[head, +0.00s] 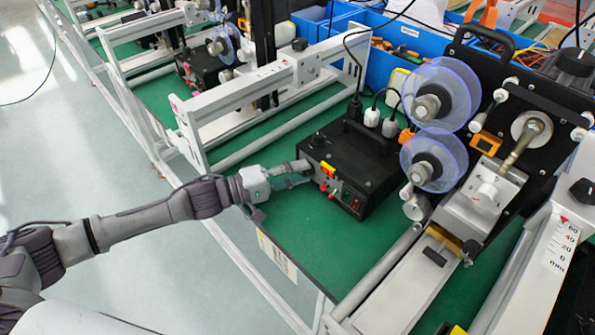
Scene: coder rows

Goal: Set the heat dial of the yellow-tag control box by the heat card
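The black control box (362,150) stands on the green bench top, with a yellow tag (328,170) on its front face. Red parts and a red switch (354,203) sit to the right of and below the tag. My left gripper (303,173) is at the left end of this front face, its fingertips at or very close to it. The fingers hide that part of the face, so I cannot see the heat dial or whether they hold it. A pale card (277,256) hangs at the bench's front edge; its print is too small to read. My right gripper is not in view.
Blue clear reels (440,93) and a metal roller unit stand right of the box. Plugs and black cables rise behind it. A white frame (240,105) stands at left, with another black box (203,70) beyond. Green bench (305,235) is clear before the box.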

